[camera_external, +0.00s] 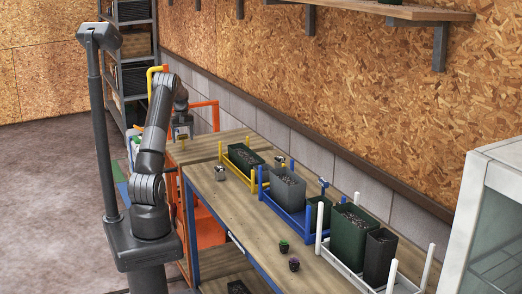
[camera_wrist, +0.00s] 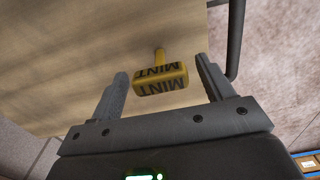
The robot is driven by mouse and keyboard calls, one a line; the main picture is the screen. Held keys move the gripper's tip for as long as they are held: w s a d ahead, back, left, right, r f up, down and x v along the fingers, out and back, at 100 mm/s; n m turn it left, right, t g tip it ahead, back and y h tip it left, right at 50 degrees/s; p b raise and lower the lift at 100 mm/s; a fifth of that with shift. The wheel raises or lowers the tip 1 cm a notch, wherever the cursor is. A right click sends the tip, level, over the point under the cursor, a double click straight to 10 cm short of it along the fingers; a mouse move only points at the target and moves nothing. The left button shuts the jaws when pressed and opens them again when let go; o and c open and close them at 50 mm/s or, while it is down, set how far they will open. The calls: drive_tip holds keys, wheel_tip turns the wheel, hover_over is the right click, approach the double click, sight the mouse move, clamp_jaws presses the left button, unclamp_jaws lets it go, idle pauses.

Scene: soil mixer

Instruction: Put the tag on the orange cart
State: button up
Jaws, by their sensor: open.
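The tag is a yellow piece marked MINT (camera_wrist: 162,80) with a short stem, on a pale wooden surface in the wrist view. My gripper (camera_wrist: 162,70) is open, with one finger on each side of the tag and no clear contact. The tag cannot be made out in the external view. There my gripper (camera_external: 181,132) hangs near the far end of the wooden tops. The orange cart (camera_external: 207,228) shows as orange frame and panel parts at the left of the bench, partly hidden by my arm.
The long wooden bench (camera_external: 250,217) carries yellow, blue and white racks with dark planters along the wall. A metal can (camera_external: 220,173) and two small potted plants (camera_external: 284,246) stand on it. A grey rail (camera_wrist: 236,38) edges the wooden surface.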

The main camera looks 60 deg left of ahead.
wheel_tip(320, 180, up, 12)
drive_tip(key=shift+r, duration=0.15)
idle(0.5)
drive_tip(key=w+d+r+m+t, duration=0.1)
drive_tip(key=w+d+r+m, duration=0.15)
drive_tip(key=d, duration=0.85)
drive_tip(key=w+d+r+m+t, duration=0.1)
drive_tip(key=w+d+r+m, duration=0.2)
drive_tip(key=d, duration=0.7)
drive_tip(key=w+d+r+m, duration=0.25)
drive_tip(key=d+r, duration=0.25)
drive_tip(key=d, duration=0.6)
drive_tip(key=s+d+m+t, duration=0.1)
drive_tip(key=s+d+m, duration=0.15)
drive_tip(key=d, duration=0.55)
drive_tip(key=s+d+m+t, duration=0.1)
drive_tip(key=s+d+m, duration=0.1)
drive_tip(key=s+d, duration=0.35)
drive_tip(key=s+d+f+m, duration=0.2)
drive_tip(key=s+d+f, duration=0.1)
drive_tip(key=d, duration=0.3)
drive_tip(key=s+d+f+m+t, duration=0.1)
drive_tip(key=s+d+f+m, duration=0.2)
drive_tip(key=s+d, duration=0.2)
drive_tip(key=shift+d+f+t, duration=0.15)
drive_tip(key=shift+d+t, duration=0.15)
drive_tip(key=shift+d, duration=0.45)
